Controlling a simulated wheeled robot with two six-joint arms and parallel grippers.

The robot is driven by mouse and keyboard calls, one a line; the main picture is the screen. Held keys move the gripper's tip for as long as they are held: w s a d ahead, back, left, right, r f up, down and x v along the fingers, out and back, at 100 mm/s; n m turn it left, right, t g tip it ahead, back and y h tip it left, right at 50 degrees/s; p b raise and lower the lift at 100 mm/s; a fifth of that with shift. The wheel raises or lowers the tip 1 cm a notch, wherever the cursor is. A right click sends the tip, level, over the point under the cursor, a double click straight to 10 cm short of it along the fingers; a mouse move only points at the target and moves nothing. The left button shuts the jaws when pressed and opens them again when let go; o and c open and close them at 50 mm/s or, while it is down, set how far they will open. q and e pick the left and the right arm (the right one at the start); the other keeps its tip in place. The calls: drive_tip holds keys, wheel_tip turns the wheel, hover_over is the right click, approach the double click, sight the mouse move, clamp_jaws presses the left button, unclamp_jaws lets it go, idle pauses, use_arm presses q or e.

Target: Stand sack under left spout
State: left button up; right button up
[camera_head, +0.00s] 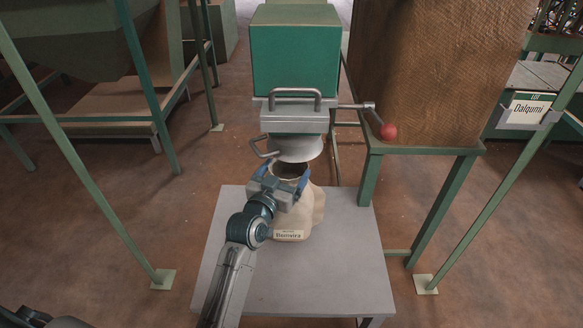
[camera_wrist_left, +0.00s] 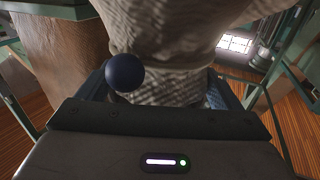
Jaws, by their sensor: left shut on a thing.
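A pale cloth sack (camera_head: 310,212) with a small name label is upright over the grey table, its open dark mouth just below the round metal spout (camera_head: 296,149). I cannot tell whether the mouth touches the spout. The sack's bottom appears to be at the table top; contact is unclear. My left gripper (camera_head: 285,182) is shut on the sack's upper part from the near side. In the left wrist view the sack's ribbed cloth (camera_wrist_left: 178,45) fills the space between the blue fingers.
The grey table (camera_head: 335,270) has bare room around the sack. A green hopper box (camera_head: 295,55) with a handle sits above the spout. A red knob (camera_head: 388,132) on a lever sticks out right. Green frame legs stand on both sides. A dark ball (camera_wrist_left: 125,73) shows in the wrist view.

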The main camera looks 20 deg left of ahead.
sight(292, 167)
use_arm(q)
drive_tip(key=shift+w, duration=0.7)
drive_tip(key=w, duration=0.2)
drive_tip(key=shift+w+d, duration=0.25)
drive_tip(key=shift+w, duration=0.15)
drive_tip(key=shift+f, duration=0.8)
drive_tip(key=shift+r, duration=0.1)
